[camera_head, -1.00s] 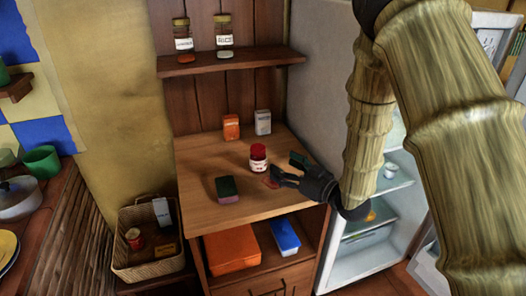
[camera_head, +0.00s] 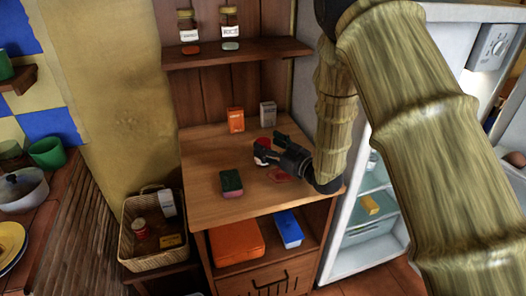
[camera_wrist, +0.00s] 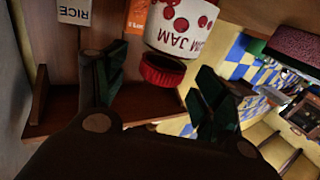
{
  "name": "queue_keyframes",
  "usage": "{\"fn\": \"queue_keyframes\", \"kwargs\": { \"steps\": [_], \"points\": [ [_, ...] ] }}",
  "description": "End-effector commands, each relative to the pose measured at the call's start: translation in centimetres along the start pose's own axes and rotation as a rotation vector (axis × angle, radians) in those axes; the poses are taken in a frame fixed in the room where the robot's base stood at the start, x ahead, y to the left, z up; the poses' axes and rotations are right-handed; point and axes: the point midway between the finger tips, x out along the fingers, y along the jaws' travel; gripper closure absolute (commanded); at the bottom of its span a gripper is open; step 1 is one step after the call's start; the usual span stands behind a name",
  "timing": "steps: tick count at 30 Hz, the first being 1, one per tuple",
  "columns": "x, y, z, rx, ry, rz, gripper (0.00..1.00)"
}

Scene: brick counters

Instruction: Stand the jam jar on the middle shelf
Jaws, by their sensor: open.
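The jam jar, with a red lid (camera_head: 263,143) and a white label with red fruit, stands on the wooden worktop of the cupboard. My gripper (camera_head: 270,149) is open at the jar, with its fingers around it and hiding most of its body. In the wrist view the jam jar (camera_wrist: 180,28) appears upside down between the two dark green fingers of my gripper (camera_wrist: 160,72). I cannot tell whether either finger touches it. A wooden shelf (camera_head: 262,53) above the worktop (camera_head: 212,200) holds two labelled jars at its left half; its right part is bare.
An orange box (camera_head: 236,120) and a grey box (camera_head: 268,114) stand at the back of the worktop. A green-and-pink sponge (camera_head: 231,183) lies at front left. An orange container (camera_head: 236,241) and a blue one (camera_head: 288,229) sit below. The open fridge (camera_head: 365,225) is at right.

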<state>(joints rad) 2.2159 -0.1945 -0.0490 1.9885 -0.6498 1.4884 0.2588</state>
Motion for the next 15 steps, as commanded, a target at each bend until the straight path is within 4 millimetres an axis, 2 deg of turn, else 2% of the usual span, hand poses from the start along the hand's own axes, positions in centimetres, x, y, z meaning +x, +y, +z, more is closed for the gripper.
{"fn": "queue_keyframes", "kwargs": {
  "steps": [3, 6, 15],
  "points": [
    [1.7, -0.1, -0.2, -0.002, 0.000, -0.003, 0.30],
    [2.5, -0.2, -0.1, -0.001, 0.000, -0.003, 0.30],
    [2.9, -0.1, 0.0, 0.000, 0.000, -0.002, 0.30]
  ]
}}
